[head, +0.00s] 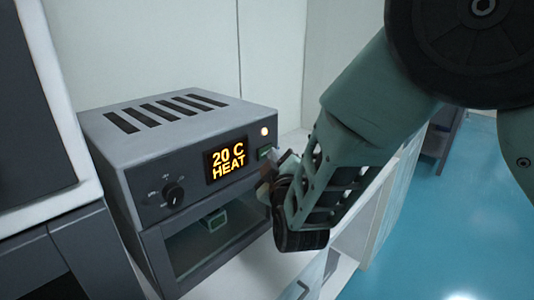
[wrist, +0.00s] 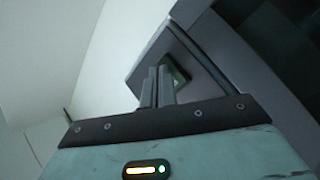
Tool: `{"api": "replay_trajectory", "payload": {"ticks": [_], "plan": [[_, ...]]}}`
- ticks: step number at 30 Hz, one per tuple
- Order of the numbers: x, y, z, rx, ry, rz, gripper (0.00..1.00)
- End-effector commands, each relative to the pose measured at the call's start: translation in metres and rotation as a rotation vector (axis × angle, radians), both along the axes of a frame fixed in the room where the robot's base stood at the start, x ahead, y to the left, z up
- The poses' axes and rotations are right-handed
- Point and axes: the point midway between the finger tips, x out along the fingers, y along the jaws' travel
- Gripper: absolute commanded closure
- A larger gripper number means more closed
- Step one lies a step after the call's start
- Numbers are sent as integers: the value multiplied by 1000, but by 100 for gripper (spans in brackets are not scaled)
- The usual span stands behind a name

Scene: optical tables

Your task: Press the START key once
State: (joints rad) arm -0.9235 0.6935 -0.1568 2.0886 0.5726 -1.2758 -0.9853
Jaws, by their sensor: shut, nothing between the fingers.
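A grey benchtop heater (head: 190,130) stands with its dark front panel towards me. Its display (head: 226,160) reads "20 C HEAT" in orange. A small dark green key (head: 265,153), apparently the START key, sits right of the display under a lit lamp (head: 264,131); its lettering is not legible. My gripper (head: 266,184) is at the panel's right end, just below the key. In the wrist view, the closed fingers (wrist: 161,86) point at the panel, with a greenish key (wrist: 179,76) just beyond their tips. I cannot tell whether they touch it.
A knob (head: 174,194) is on the panel's left. Below is a glass door (head: 210,245) with a small green-edged rectangular item (head: 215,221) showing at it. A dark cabinet (head: 60,260) stands close on the left. Blue floor (head: 450,220) is open at the right.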

Motion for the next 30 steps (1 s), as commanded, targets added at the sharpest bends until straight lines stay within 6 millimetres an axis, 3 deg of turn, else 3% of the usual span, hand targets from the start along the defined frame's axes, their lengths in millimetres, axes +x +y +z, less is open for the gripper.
{"api": "replay_trajectory", "payload": {"ticks": [30], "plan": [[-10,-12,1,1,-1,0,100]]}}
